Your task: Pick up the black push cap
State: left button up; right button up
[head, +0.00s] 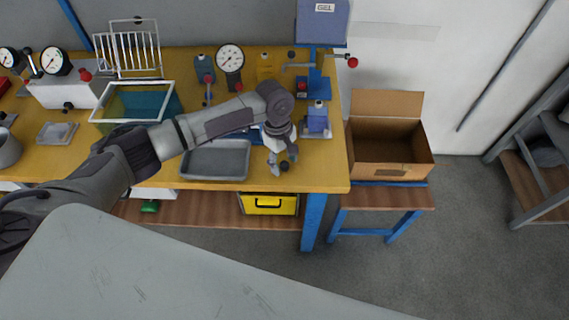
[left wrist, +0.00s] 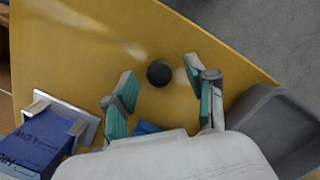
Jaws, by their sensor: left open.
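The black push cap (left wrist: 159,73) is a small dark round piece on the yellow bench top in the left wrist view. It also shows in the head view (head: 284,166), near the bench's front right edge. My left gripper (left wrist: 162,80) is open, with its teal-padded fingers on either side of the cap and clear space between them and it. In the head view my left gripper (head: 280,168) reaches down over the bench at the cap. Whether the fingertips touch the bench is hard to tell. My right gripper is not in view.
A grey tray (head: 216,176) lies just left of my gripper. A blue block-shaped device (head: 317,121) stands behind it to the right. Gauges, a wire rack (head: 130,52) and a tinted bin fill the back. An open cardboard box (head: 389,168) stands right of the bench (head: 325,172).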

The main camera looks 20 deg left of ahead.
pick_arm(q)
jog(key=c, duration=0.8)
